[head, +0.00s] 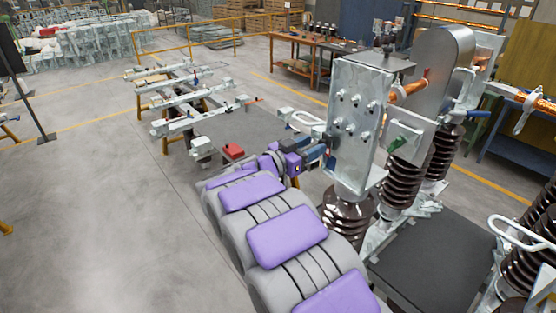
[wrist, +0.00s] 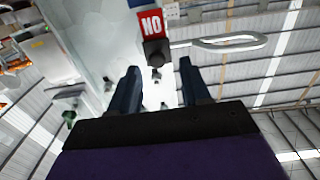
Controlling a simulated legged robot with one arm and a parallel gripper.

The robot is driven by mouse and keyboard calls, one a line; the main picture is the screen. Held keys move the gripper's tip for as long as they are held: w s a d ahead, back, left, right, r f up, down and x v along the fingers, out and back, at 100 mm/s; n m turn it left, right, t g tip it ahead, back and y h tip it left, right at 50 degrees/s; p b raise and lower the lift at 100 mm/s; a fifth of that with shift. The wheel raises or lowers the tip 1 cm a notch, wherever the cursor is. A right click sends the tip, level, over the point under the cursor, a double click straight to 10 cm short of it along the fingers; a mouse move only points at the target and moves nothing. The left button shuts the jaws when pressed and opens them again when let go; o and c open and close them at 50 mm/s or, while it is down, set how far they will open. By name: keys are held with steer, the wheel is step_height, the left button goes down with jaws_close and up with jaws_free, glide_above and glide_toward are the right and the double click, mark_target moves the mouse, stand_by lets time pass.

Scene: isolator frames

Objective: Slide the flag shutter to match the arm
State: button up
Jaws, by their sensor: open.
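My gripper (head: 318,152) is in front of the left side of an upright metal plate box (head: 357,115) in the head view. In the wrist view my gripper (wrist: 158,65) has its two dark blue fingers apart, with nothing held between them. A black knob (wrist: 155,53) shows just beyond and between the fingertips; contact cannot be told. Above it is a red label (wrist: 151,23) with white letters that read "NO" in this picture, possibly an inverted "ON". A bit of blue (wrist: 135,3) shows at the top edge. A copper-coloured tube (head: 408,89) runs right from the box.
A pale metal loop (wrist: 230,42) sticks out right of the knob; a loop also shows in the head view (head: 306,118). Brown ribbed insulators (head: 398,182) stand below the metalwork. The grey floor (head: 90,200) at left is clear. A metal frame (head: 185,95) stands behind.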

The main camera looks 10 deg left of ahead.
steer(key=b+v, duration=0.1)
steer(key=v, duration=1.4)
steer(key=shift+a, duration=0.35)
steer(key=shift+s, duration=0.1)
steer(key=w+r+n+t+y+b, duration=0.2)
steer(key=w+n+t+y+b, duration=0.15)
steer(key=w+y, duration=0.5)
steer(key=s+d+f+n+g+y+b, duration=0.3)
steer(key=s+d+f+g+y+b, duration=0.25)
steer(key=s+f, duration=0.4)
steer(key=s+d+f+n+g+y+b, duration=0.2)
steer(key=s+d+f+n+g+b, duration=0.3)
steer(key=s+d+f, duration=0.4)
steer(key=s+d+f+m+g+h+b, duration=0.1)
steer(key=s+d+f+g, duration=0.2)
steer(key=s, duration=0.5)
steer(key=s+d+f+m+g+h, duration=0.1)
steer(key=s+d+f+g+h, duration=0.1)
steer(key=s+d+f, duration=0.3)
steer(key=s+d+f+m+g+h+b, duration=0.1)
steer(key=s+d+f+g, duration=0.3)
steer(key=s+d, duration=0.4)
steer(key=s+m+h, duration=0.1)
steer(key=s, duration=0.3)
steer(key=shift+s+d+f+b, duration=0.25)
steer(key=shift+d+f+b, duration=0.05)
steer(key=shift+d+f, duration=0.05)
